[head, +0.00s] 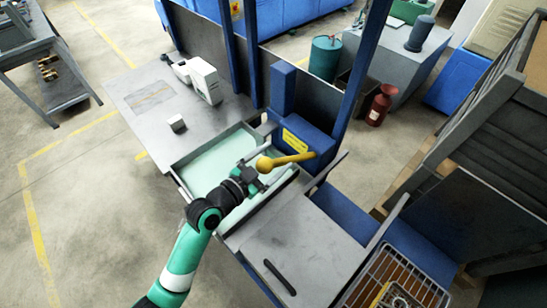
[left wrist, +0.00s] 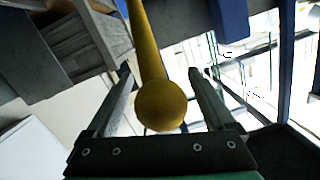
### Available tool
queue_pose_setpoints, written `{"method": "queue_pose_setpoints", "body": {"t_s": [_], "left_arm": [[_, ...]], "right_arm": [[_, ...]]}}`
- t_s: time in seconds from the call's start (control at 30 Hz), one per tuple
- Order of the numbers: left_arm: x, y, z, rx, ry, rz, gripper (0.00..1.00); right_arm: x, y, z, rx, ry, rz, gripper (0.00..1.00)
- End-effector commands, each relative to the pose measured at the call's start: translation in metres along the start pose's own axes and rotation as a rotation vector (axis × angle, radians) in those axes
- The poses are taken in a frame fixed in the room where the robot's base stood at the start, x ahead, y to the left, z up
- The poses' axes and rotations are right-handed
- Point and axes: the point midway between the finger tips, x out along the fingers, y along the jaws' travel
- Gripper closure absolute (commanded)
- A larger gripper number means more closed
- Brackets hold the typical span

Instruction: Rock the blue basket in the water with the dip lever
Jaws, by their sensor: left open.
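The dip lever (head: 290,159) is yellow with a round ball knob and sticks out leftward from a blue housing (head: 308,141) over the tank. My left gripper (head: 256,174) is at the knob end of the lever. In the left wrist view the lever's ball knob (left wrist: 161,105) sits between the two open fingers (left wrist: 160,72), with gaps visible on both sides. The tank's pale green water (head: 215,156) lies beneath the arm. I cannot make out the blue basket. My right gripper is not in view.
A grey worktop (head: 140,105) with a white box machine (head: 205,82) and small block (head: 177,123) lies left of the tank. Blue posts (head: 362,70) rise behind. A grey panel with a black handle (head: 280,277) is in front. A wire rack (head: 390,280) stands at the lower right.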

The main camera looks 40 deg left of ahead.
Motion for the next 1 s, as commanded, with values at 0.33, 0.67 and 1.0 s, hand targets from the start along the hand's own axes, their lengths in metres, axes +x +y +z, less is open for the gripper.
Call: {"method": "queue_pose_setpoints", "body": {"t_s": [0.33,0.67,1.0], "left_arm": [[-0.037,0.000,0.001,-0.001,-0.001,-0.003,0.12],[-0.106,-0.001,0.001,-0.001,-0.002,-0.003,0.12],[-0.116,0.000,0.000,0.001,0.000,0.000,0.12]], "right_arm": [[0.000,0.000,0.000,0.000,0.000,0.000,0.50],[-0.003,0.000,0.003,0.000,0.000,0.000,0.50],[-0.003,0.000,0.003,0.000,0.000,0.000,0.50]]}}
